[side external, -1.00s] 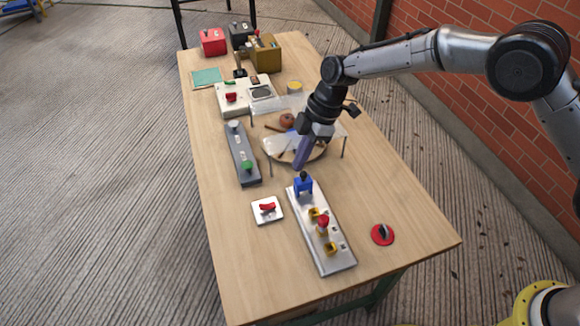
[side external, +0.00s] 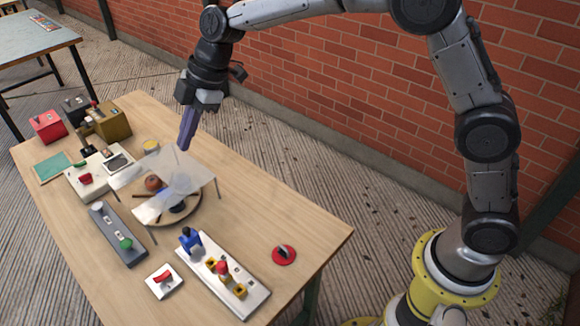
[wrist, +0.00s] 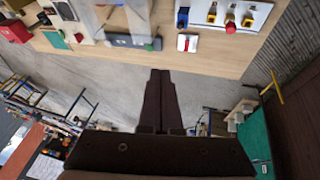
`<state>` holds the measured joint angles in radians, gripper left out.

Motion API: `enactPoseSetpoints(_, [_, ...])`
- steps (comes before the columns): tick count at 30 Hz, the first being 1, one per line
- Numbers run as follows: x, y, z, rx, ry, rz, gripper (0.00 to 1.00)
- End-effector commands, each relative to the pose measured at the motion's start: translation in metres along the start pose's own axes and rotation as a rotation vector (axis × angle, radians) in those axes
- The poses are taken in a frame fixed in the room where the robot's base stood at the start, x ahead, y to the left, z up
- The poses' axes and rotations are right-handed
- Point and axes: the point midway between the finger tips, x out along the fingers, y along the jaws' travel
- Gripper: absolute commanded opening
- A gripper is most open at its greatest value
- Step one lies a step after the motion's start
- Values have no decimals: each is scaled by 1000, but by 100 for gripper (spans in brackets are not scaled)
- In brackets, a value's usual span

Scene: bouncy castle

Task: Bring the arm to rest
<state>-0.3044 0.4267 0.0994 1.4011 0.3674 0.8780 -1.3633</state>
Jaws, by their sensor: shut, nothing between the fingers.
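My gripper (side external: 184,146) is shut and empty, its fingers together and pointing down in the side view. It hangs in the air above the clear raised sheet (side external: 190,176) on the wooden table (side external: 245,215); I cannot tell the exact gap. In the wrist view the closed fingers (wrist: 160,75) hold nothing, and the floor shows behind them.
Under the sheet is a round board (side external: 188,217) with a brown ball (side external: 153,183). A grey strip (side external: 117,235), a panel (side external: 215,268), a white switch (side external: 164,281) and a red disc (side external: 284,254) lie nearer. Boxes (side external: 104,123) stand far left. A brick wall (side external: 330,85) rises behind.

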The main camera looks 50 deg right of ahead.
Motion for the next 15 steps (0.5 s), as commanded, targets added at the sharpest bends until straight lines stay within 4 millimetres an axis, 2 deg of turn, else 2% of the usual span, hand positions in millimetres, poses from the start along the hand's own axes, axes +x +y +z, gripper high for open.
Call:
enactPoseSetpoints(1, [-31, -2, 6, 21, 1, 38, 0])
enactPoseSetpoints(6, [-113, -26, 34, 129, -12, 138, 0])
enactPoseSetpoints(11, [-173, -65, 64, 270, -26, 225, 0])
enactPoseSetpoints(15, [-211, -111, 93, 418, -38, 297, 0])
